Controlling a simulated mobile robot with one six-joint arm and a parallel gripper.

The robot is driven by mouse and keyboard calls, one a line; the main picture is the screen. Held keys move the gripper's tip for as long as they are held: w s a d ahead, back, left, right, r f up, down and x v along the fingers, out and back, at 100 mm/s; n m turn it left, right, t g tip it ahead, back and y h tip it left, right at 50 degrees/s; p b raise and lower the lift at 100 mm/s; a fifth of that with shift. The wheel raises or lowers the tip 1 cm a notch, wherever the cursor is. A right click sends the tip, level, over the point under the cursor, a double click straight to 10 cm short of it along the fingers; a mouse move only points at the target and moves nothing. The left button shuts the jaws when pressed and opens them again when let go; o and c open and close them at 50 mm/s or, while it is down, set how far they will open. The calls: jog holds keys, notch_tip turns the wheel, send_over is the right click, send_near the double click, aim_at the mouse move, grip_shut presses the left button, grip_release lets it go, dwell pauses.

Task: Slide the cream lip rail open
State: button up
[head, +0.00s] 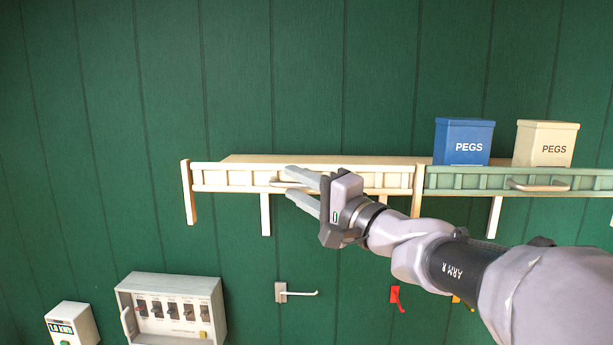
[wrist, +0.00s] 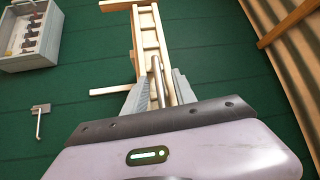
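The cream lip rail (head: 232,178) runs along the front of the left half of a wall shelf, and its bar handle (head: 277,183) sits near its middle. In the wrist view the rail (wrist: 149,38) runs up the picture, with the handle (wrist: 156,78) nearer to me. My gripper (head: 288,181) is at the handle, fingers apart. In the wrist view the handle lies between the two fingers (wrist: 162,78), with a gap showing on the right side. I cannot tell whether the left finger touches it. The fingers hide part of the handle and rail in the head view.
A green lip rail (head: 470,181) with its own handle (head: 538,185) adjoins on the right. Blue (head: 464,134) and cream (head: 545,136) peg bins stand above it. Below are a switch box (head: 172,305), a grey hook (head: 295,293) and a red hook (head: 397,298).

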jog(key=shift+w+a, duration=0.1)
jog(key=shift+w, duration=0.05)
grip_shut()
dwell(1.4)
